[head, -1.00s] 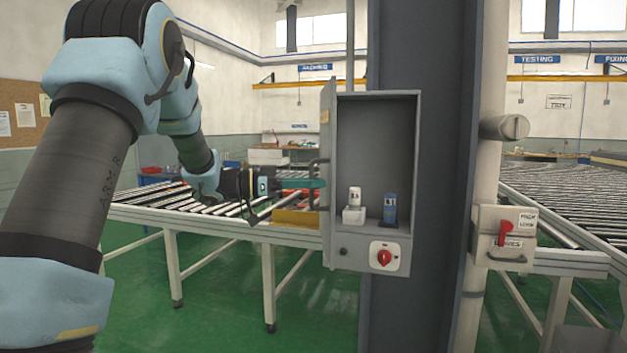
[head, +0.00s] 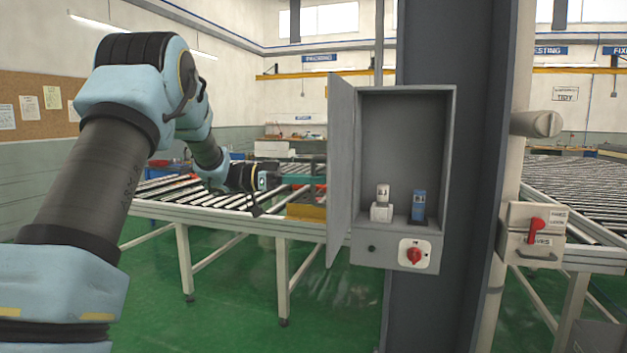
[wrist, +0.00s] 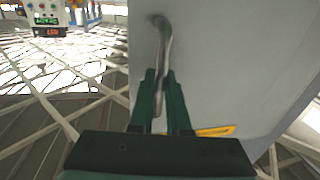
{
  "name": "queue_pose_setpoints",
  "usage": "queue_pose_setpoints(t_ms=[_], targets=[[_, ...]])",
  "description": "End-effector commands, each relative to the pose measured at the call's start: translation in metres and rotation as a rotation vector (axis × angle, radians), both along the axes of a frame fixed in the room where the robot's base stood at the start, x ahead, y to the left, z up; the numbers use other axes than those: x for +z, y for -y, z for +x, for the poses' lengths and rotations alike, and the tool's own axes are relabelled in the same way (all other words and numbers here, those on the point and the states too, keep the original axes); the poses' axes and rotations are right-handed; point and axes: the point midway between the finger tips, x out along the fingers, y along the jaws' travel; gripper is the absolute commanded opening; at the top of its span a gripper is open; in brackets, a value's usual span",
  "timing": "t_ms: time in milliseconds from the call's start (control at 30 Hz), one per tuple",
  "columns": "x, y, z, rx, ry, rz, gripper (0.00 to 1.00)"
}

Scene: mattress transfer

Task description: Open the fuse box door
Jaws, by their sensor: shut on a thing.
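The grey fuse box (head: 405,130) is fixed to a dark column, and its inside is exposed. Its door (head: 341,165) stands swung out on the left side, with its inner face showing in the head view. My gripper (head: 312,179) is on the outer side of the door, its tips partly hidden behind the door edge. In the wrist view my gripper (wrist: 160,85) is shut on the metal door handle (wrist: 165,45), with a green finger on each side of it. The door's outer face (wrist: 215,70) fills much of that view.
A white fuse (head: 382,192) and a blue fuse (head: 418,204) stand inside the box, above a red rotary switch (head: 415,256). A roller conveyor (head: 240,222) runs behind my arm. A red lever unit (head: 535,225) is at the right. Green floor is open below.

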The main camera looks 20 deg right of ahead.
Motion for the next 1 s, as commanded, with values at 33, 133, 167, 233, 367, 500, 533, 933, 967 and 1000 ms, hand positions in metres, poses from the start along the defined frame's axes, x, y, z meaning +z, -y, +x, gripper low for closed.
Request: queue_pose_setpoints(t_ms=[33,133,167,233,367,500,533,933,967,1000], targets=[[0.0,0.0,0.0,0.001,0.0,0.001,0.0],[0.0,0.0,0.0,0.001,0.0,0.001,0.0],[0.0,0.0,0.0,0.001,0.0,0.001,0.17],[0.0,0.0,0.0,0.001,0.001,0.001,0.25],[0.0,0.0,0.0,0.001,0.001,0.001,0.27],[0.0,-0.001,0.001,0.001,0.001,0.001,0.27],[0.0,-0.001,0.001,0.002,0.001,0.001,0.27],[-0.004,-0.056,0.035,0.005,0.002,0.0,0.27],[-0.004,-0.061,0.038,0.005,0.002,0.0,0.27],[-0.003,-0.067,0.041,0.004,0.002,0.0,0.27]])
